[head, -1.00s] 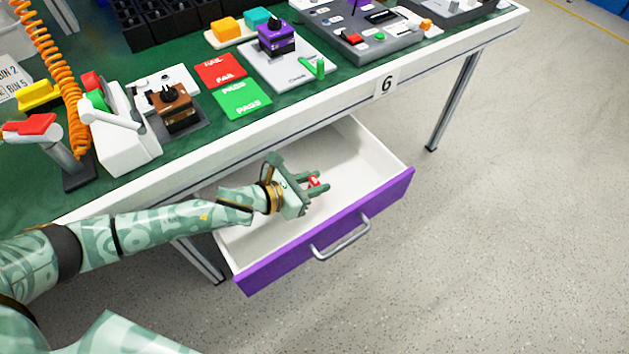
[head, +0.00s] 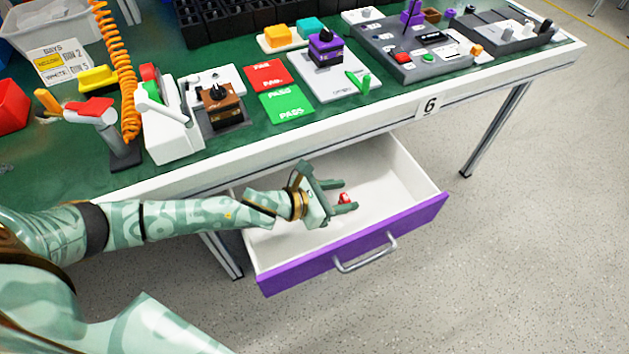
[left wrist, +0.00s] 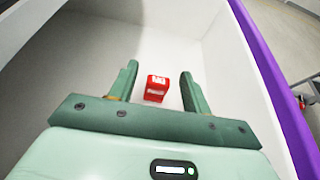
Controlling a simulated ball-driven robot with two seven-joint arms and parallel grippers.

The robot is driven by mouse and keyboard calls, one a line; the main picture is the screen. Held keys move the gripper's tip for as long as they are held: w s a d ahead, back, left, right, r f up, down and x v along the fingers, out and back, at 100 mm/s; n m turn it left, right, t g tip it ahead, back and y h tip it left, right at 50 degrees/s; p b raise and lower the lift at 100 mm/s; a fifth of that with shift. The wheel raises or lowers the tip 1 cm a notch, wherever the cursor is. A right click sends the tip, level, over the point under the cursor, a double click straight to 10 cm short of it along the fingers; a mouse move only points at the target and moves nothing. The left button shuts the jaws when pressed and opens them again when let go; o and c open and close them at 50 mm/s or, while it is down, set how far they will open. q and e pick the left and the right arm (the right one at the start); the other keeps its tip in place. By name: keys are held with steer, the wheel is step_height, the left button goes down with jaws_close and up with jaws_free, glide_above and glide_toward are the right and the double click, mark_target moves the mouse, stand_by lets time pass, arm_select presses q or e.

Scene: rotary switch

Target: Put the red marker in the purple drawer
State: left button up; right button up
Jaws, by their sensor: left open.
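The purple-fronted drawer (head: 440,207) is pulled open under the bench, with white inner walls and a grey handle. The small red marker (head: 344,198) shows in the drawer's interior. In the left wrist view the marker (left wrist: 157,88) is a short red block with a pale mark on top, in the gap between the two fingers, apart from both. My left gripper (head: 340,192) is open, its fingers reaching into the drawer around the marker. It also shows in the left wrist view (left wrist: 160,85). My right gripper is not in view.
The bench top holds a red FAIL card (head: 268,75), a green PASS card (head: 287,104), a brown switch block (head: 221,107), a purple switch block (head: 326,50) and a white press-like fixture (head: 170,130). The floor to the right is clear.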

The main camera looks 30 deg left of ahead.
arm_select(q)
steer(key=p+v, duration=0.3)
steer(key=v, duration=0.6)
steer(key=shift+s+a+r, duration=0.15)
steer(key=shift+s+r, duration=0.05)
steer(key=shift+s+a+r, duration=0.15)
steer(key=shift+s+a, duration=0.15)
steer(key=shift+s, duration=0.05)
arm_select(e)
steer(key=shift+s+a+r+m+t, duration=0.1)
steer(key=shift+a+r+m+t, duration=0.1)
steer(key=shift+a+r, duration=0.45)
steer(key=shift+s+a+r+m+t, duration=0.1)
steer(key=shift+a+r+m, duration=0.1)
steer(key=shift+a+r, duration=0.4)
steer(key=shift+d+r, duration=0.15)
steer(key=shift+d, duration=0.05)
